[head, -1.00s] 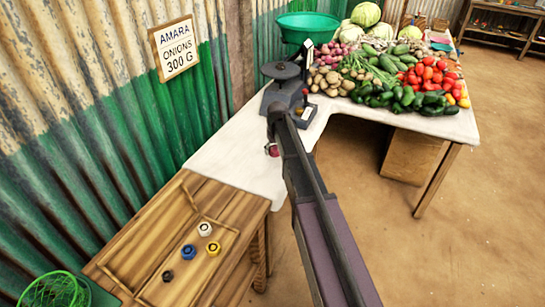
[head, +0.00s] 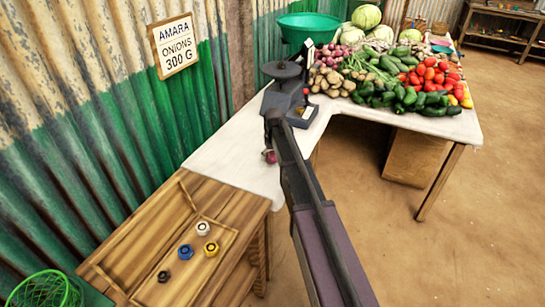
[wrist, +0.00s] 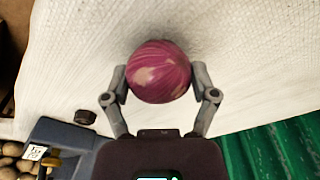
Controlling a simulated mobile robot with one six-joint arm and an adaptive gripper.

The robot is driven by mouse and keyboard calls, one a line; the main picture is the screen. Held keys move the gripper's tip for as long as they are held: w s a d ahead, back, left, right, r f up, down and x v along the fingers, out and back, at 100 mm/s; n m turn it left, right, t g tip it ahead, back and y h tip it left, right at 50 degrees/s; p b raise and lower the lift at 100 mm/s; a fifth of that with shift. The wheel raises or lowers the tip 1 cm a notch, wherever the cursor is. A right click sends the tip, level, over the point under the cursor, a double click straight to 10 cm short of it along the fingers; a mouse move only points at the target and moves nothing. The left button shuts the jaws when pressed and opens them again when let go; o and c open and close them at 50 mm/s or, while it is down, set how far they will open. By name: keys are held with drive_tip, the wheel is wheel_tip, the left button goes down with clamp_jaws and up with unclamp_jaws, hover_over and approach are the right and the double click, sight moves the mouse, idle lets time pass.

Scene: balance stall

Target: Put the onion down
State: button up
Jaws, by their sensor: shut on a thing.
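A red-purple onion (wrist: 158,72) sits between the fingers of my gripper (wrist: 160,85) in the wrist view. The fingers touch it from both sides. White cloth (wrist: 250,50) lies behind the onion, with a soft shadow near it. I cannot tell whether the onion touches the cloth. In the head view the onion (head: 270,156) shows as a small purple patch over the white-covered table (head: 230,160), left of my arm. My arm hides most of my gripper there.
A dark scale (head: 285,95) with a green bowl (head: 308,27) stands behind. A wooden tray (head: 150,262) holds several coloured weights. Vegetables crowd the table's far end. A sign (head: 175,45) reads "AMARA ONIONS 300 G". The cloth left of the onion is clear.

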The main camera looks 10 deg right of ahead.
sight(273, 155)
drive_tip(key=shift+f, duration=0.25)
drive_tip(key=o, duration=1)
drive_tip(key=shift+r, duration=0.1)
drive_tip(key=shift+o, duration=0.2)
drive_tip(key=shift+r, duration=0.1)
wheel_tip(273, 155, up, 12)
drive_tip(key=s+p, duration=0.1)
drive_tip(key=p, duration=1.1)
drive_tip(key=shift+s+d, duration=0.2)
drive_tip(key=shift+s, duration=0.1)
drive_tip(key=s+m+g, duration=0.1)
drive_tip(key=s+m, duration=0.1)
drive_tip(key=s, duration=2.5)
drive_tip(key=shift+s+m, duration=0.4)
